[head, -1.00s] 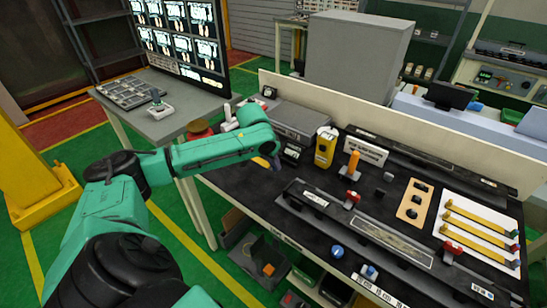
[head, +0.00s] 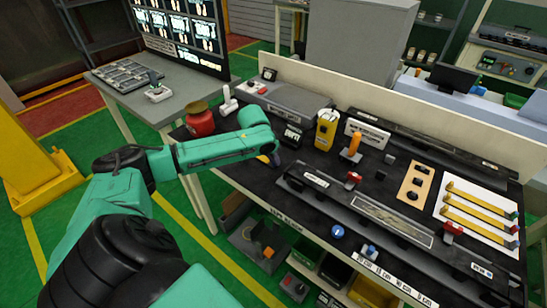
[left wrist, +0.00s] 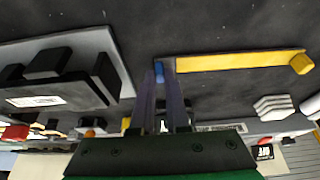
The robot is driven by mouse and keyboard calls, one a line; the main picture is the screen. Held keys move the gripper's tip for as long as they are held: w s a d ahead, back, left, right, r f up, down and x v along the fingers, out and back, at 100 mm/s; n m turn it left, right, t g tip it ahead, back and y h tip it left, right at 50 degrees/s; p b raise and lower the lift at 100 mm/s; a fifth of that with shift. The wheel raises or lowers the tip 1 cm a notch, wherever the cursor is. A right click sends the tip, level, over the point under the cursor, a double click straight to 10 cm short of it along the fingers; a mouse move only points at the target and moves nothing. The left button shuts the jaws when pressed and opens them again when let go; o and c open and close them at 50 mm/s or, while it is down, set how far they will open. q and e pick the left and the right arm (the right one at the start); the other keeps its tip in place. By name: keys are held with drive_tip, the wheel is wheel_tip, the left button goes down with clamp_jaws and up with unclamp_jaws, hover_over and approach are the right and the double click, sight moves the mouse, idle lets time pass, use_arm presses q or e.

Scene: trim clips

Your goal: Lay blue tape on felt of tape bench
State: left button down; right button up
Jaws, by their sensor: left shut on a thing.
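The blue tape, a flat yellow strip (left wrist: 240,61) with a blue end and a yellow block at its other end, shows in the left wrist view. My left gripper (left wrist: 160,76) is shut on its blue end, and the strip extends to the right. In the head view my left gripper (head: 272,160) is over the left part of the dark-topped bench (head: 245,178), and my forearm hides part of the tape. Whether the strip touches the dark surface, I cannot tell. Which patch is the felt is not clear. My right gripper is not in view.
A yellow device (head: 326,130) and an orange-handled tool (head: 352,147) stand behind a long dark fixture (head: 310,180). A white board (head: 455,222) at the right holds three similar yellow strips. Bins sit below the bench.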

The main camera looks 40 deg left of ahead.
use_arm(q)
drive_tip(key=c, duration=0.8)
unclamp_jaws()
drive_tip(key=shift+c, duration=0.2)
drive_tip(key=shift+r, duration=0.1)
drive_tip(key=b+v, duration=0.1)
drive_tip(key=v, duration=1.3)
drive_tip(key=shift+s+r, duration=0.15)
drive_tip(key=shift+s, duration=0.05)
